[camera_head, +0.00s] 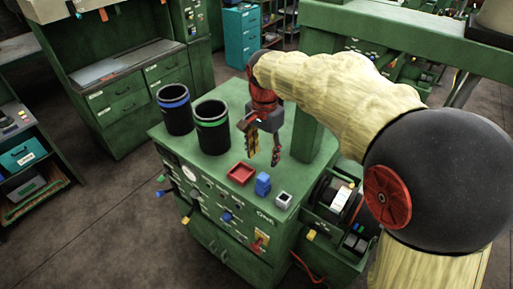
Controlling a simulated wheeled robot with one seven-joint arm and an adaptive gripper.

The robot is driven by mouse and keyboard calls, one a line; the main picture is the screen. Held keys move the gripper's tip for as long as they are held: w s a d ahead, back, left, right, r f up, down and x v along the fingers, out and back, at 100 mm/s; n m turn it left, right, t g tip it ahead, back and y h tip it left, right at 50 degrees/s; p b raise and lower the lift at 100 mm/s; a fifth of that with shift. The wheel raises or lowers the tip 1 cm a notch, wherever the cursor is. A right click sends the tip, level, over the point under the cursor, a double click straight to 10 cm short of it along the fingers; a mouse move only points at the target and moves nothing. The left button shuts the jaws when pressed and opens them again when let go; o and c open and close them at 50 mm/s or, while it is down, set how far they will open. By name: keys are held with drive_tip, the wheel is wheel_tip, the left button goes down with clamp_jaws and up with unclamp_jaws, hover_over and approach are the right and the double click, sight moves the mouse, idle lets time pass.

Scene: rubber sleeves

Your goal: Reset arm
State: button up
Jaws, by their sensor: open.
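My gripper (263,160) hangs from my arm above the green cabinet top, with its fingers pointing down. The fingers are apart and nothing shows between them. It is to the right of the black bin with a green band (211,138) and behind the small red tray (241,174). My arm, in a pale yellow sleeve, reaches in from the right and hides part of the green frame behind it.
A black bin with a blue band (175,117) stands at the left of the green cabinet (287,177). A green post (311,130) rises just right of my gripper.

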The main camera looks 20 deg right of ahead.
drive_tip(key=shift+r, duration=0.1)
drive_tip(key=n, duration=0.1)
drive_tip(key=s+f+n, duration=0.1)
drive_tip(key=f+n, duration=0.1)
drive_tip(key=n, duration=0.1)
drive_tip(key=shift+s+f, duration=0.25)
drive_tip(key=s+f+n+t+b, duration=0.2)
drive_tip(key=s+f+b, duration=0.3)
drive_tip(key=s+b, duration=0.4)
drive_tip(key=s+f+n+t+b, duration=0.3)
drive_tip(key=s+f+b, duration=0.3)
drive_tip(key=s, duration=0.5)
drive_tip(key=n+b, duration=0.1)
drive_tip(key=b, duration=0.1)
drive_tip(key=shift+s+d+f+n+t+b, duration=0.2)
drive_tip(key=shift+n+t+b, duration=0.1)
drive_tip(key=shift+n+b, duration=0.1)
